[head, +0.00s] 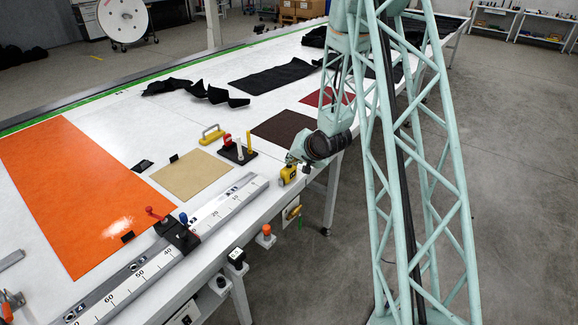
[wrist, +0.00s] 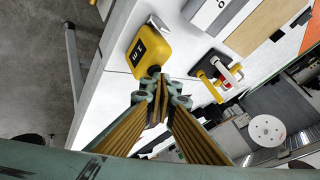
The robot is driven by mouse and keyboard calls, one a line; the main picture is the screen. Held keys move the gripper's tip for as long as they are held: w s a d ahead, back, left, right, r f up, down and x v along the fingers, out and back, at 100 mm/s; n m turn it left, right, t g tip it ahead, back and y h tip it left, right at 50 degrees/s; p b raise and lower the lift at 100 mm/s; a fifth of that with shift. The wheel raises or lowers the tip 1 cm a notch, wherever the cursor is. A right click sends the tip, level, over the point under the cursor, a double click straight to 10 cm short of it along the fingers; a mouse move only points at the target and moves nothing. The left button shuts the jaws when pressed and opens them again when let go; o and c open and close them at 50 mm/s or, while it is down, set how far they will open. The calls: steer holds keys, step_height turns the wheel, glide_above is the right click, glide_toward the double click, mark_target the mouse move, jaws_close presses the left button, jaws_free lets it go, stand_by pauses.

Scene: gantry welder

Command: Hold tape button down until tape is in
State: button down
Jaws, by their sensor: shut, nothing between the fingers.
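A yellow case (head: 288,174) with a dark label, which looks like the tape measure, sits at the table's near edge. It shows larger in the wrist view (wrist: 150,46), upper centre. My gripper (head: 295,160) is right at the case in the head view. In the wrist view my gripper (wrist: 158,82) is shut and empty, its fingertips together at the near end of the case. I cannot tell whether they touch it.
A long ruler rail (head: 140,268) with a dark clamp (head: 178,235) lies along the near edge. A black stand with coloured posts (head: 238,152) and a yellow-handled tool (head: 212,134) are beyond the case. An orange button (head: 266,237) is below the edge.

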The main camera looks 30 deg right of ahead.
steer(key=shift+r, duration=0.2)
steer(key=shift+r+p, duration=0.5)
steer(key=shift+r, duration=0.1)
steer(key=shift+r+p, duration=1.65)
steer(key=shift+r, duration=0.9)
